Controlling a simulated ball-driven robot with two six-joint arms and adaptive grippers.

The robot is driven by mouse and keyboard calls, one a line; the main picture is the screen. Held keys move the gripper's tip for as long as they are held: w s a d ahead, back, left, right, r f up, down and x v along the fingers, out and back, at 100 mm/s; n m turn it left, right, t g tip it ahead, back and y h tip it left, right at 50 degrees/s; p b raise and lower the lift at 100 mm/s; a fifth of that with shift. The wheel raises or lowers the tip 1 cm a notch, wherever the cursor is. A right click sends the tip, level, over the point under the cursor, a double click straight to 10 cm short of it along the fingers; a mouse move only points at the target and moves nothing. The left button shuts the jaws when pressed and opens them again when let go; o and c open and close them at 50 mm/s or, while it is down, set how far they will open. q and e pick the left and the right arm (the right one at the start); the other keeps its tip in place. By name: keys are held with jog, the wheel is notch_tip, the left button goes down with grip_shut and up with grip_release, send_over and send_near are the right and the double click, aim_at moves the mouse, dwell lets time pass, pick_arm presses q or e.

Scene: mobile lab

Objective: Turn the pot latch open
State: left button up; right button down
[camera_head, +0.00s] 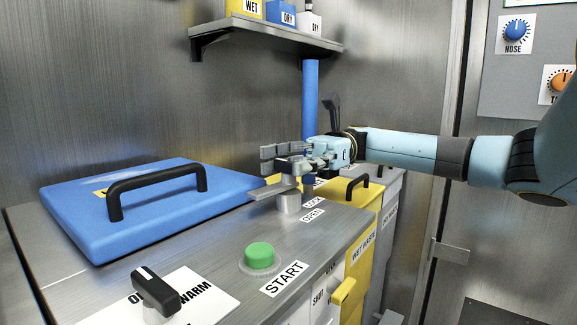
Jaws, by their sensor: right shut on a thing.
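The pot latch (287,201) is a grey metal post with a flat bar on the steel counter, to the right of the blue lid. Its bar points left and lies over the edge of the blue pot lid (150,232). The labels LOCK (313,202) and OPEN (312,215) are beside it on the counter. My right gripper (280,160) comes in from the right and is shut on the top of the latch. Its fingers hide part of the latch's upper end. My left gripper is not in view.
A green START button (260,255) and a black knob (156,291) are on the counter in front. The lid has a black handle (157,183). A blue post (311,95) rises behind my gripper. Yellow WET and blue DRY containers are on the shelf (265,38). Yellow and grey bins stand right.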

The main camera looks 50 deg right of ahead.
aim_at(289, 161)
jog(key=shift+c, duration=2.2)
grip_release()
notch_tip(289, 161, up, 10)
jog(key=shift+r, duration=0.1)
